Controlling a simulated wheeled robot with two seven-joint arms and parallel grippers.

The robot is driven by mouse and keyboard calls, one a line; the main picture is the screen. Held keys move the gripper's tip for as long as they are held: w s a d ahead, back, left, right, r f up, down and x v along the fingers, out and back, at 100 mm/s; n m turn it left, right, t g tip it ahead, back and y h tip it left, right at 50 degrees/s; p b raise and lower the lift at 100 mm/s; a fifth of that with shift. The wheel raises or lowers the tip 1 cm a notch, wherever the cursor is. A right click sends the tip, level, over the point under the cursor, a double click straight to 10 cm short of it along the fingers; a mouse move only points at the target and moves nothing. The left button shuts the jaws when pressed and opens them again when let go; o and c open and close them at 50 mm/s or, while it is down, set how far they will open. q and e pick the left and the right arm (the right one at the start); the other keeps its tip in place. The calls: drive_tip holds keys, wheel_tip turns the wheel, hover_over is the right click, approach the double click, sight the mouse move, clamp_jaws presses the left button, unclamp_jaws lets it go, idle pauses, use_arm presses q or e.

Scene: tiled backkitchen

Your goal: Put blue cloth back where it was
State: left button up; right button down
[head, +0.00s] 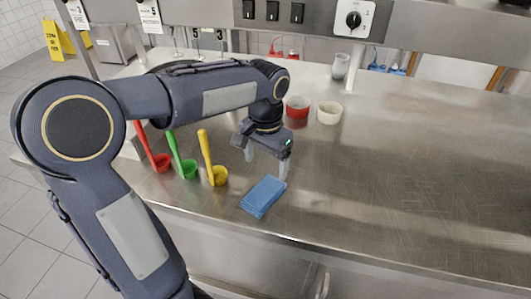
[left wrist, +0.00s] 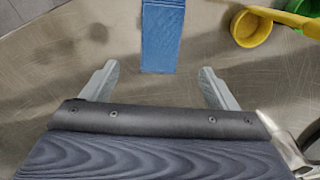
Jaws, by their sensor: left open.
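A folded blue cloth (head: 263,196) lies flat on the steel counter near its front edge, right of the yellow scoop. It also shows in the left wrist view (left wrist: 163,35), at the top middle, beyond the fingertips. My left gripper (head: 267,170) is open and empty just behind the cloth, pointing down. In the left wrist view its two fingers (left wrist: 158,80) are spread wide, with bare counter between them, and the cloth is ahead of the gap. The fingers appear apart from the cloth. My right gripper is in neither view.
A red scoop (head: 162,162), a green scoop (head: 188,170) and a yellow scoop (head: 219,177) stand left of the cloth. A red bowl (head: 298,107), a cream bowl (head: 329,113) and a grey cup (head: 341,66) stand behind. The counter's right side is clear.

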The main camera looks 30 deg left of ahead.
use_arm(q)
drive_tip(key=s+d+f+n+t+h, duration=0.1)
drive_tip(key=s+d+t+h, duration=0.1)
drive_tip(key=s, duration=0.7)
drive_tip(key=s+d+n+t+h, duration=0.1)
drive_tip(key=s+d+n+t, duration=0.1)
drive_tip(key=s, duration=0.6)
drive_tip(key=shift+s+f+n+t+h, duration=0.3)
drive_tip(key=shift+s+f+t+h, duration=0.1)
drive_tip(key=shift+t, duration=0.4)
